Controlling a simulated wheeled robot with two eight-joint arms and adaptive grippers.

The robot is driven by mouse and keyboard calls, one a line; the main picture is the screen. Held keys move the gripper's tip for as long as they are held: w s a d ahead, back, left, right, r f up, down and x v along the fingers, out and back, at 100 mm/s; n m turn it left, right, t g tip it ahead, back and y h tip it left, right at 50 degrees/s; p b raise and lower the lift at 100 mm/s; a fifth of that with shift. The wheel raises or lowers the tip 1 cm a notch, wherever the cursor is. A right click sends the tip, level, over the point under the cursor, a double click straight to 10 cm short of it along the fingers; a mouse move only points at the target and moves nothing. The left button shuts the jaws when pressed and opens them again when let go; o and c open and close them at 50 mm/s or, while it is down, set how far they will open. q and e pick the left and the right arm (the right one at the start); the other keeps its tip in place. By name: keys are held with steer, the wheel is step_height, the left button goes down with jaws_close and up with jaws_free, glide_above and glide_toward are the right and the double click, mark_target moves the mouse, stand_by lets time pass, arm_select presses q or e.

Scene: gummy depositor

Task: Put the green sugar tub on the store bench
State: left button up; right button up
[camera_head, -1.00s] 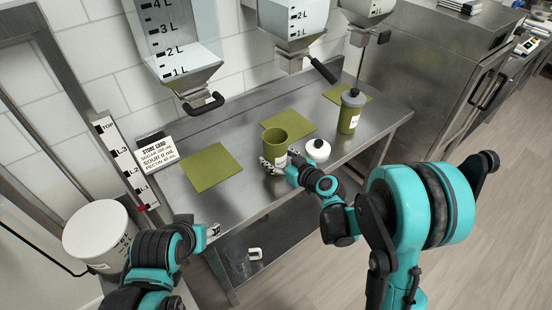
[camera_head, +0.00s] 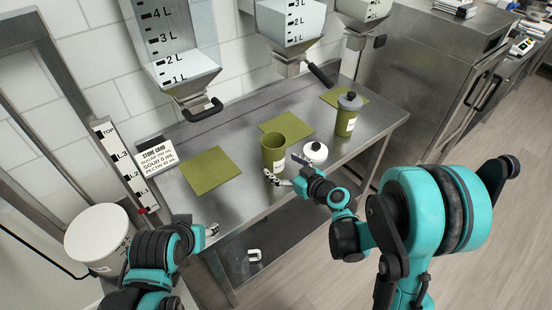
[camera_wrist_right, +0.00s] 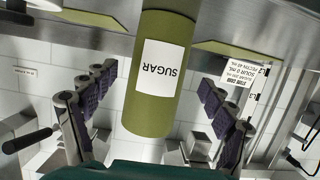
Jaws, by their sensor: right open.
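The green sugar tub (camera_head: 273,153) stands upright and without a lid on a steel bench (camera_head: 240,195), in front of the middle green mat. A store card (camera_head: 155,157) stands at the bench's left end. In the right wrist view the tub (camera_wrist_right: 160,75) appears upside down with its SUGAR label showing, between the spread fingers with a gap on each side. My right gripper (camera_head: 288,170) is open and empty, just to the right of and in front of the tub. My left gripper (camera_head: 212,231) is at the bench's front left edge; its fingers barely show.
A white round lid (camera_head: 315,152) lies right of the tub. Green mats (camera_head: 211,174) lie on the bench below hanging dispensers (camera_head: 183,82). A white bucket (camera_head: 97,238) stands at the left.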

steer(key=shift+v, duration=1.45)
steer(key=s+d+r+m+g+h, duration=0.2)
steer(key=s+d, duration=0.4)
steer(key=s, duration=0.4)
steer(key=s+d+r+m+g+h, duration=0.2)
steer(key=s+d+m+h, duration=0.3)
steer(key=s, duration=0.6)
steer(key=shift+s+d+g+h, duration=0.3)
steer(key=shift+d+g+h, duration=0.1)
steer(key=shift+d+h, duration=0.4)
steer(key=shift+a+r, duration=0.1)
